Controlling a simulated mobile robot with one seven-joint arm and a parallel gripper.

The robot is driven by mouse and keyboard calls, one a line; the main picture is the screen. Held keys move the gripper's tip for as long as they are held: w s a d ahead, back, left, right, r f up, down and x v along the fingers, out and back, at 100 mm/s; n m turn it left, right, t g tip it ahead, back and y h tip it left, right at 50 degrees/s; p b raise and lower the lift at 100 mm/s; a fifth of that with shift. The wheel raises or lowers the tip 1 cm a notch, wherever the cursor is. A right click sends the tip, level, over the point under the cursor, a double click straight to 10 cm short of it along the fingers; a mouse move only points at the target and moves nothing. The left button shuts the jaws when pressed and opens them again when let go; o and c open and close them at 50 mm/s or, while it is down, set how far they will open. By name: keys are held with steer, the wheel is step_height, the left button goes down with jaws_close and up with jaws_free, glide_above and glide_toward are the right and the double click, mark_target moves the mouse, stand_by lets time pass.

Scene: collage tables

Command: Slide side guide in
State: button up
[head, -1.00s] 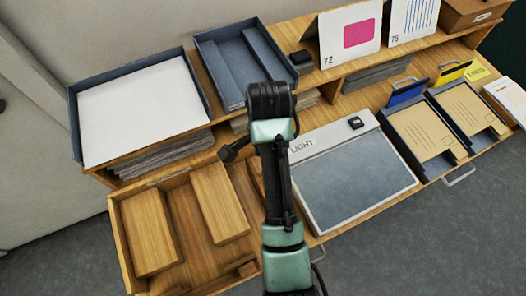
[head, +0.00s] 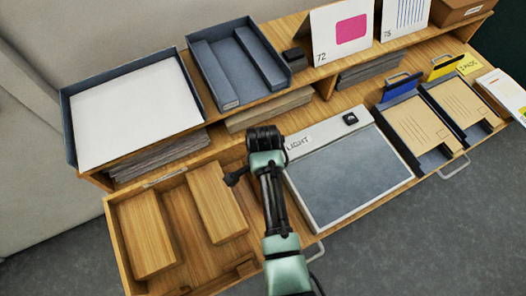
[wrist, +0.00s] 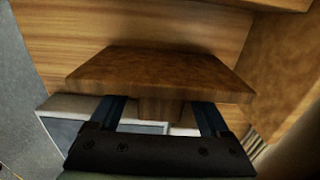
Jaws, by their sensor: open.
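A blue-grey tray (head: 232,92) with two long grey bars inside, one along each side, stands on the upper shelf in the head view. My gripper (wrist: 160,104) is open in the wrist view. A brown wooden plate (wrist: 160,70) is just beyond its fingers, with a short wooden stem showing between them; contact is unclear. In the head view my arm ends below the tray, and its fingers are hidden.
An open wooden drawer (head: 181,228) with wooden blocks lies at lower left. A light box (head: 350,172) is right of my arm. A dark tray of white paper (head: 135,110) is at left. Folders (head: 418,124), cards (head: 340,36) and paper stacks crowd the right and back.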

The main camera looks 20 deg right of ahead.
steer(key=shift+c, duration=0.2)
jaws_close()
stand_by(1.3)
